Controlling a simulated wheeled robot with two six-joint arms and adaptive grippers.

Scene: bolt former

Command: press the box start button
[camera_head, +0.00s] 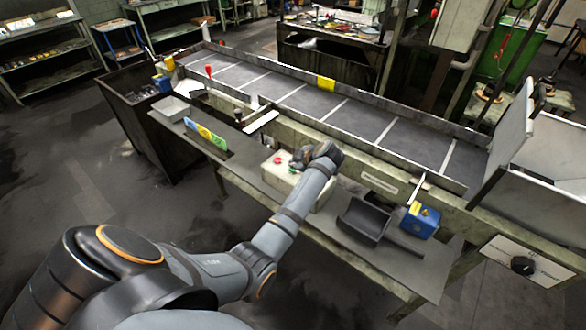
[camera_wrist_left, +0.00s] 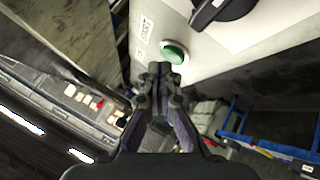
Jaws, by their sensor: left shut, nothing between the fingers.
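A pale control box (camera_head: 268,170) sits on the shelf in front of the conveyor, with a red button (camera_head: 278,160) and a green button (camera_head: 292,170) on its top. In the left wrist view the green button (camera_wrist_left: 174,52) shows in a round collar on a pale face, beside a black rotary knob (camera_wrist_left: 222,10). My left gripper (camera_head: 297,162) is close to the green button, its fingers shut and empty. In the wrist view its fingertips (camera_wrist_left: 160,68) lie just below the button; I cannot tell whether they touch it. My right gripper is out of view.
The long conveyor (camera_head: 320,102) runs behind the box. A black scoop (camera_head: 364,219) and a blue box (camera_head: 420,221) stand to the right on the shelf. A yellow, blue and green sign (camera_head: 206,137) and a grey tray (camera_head: 170,109) are at the left.

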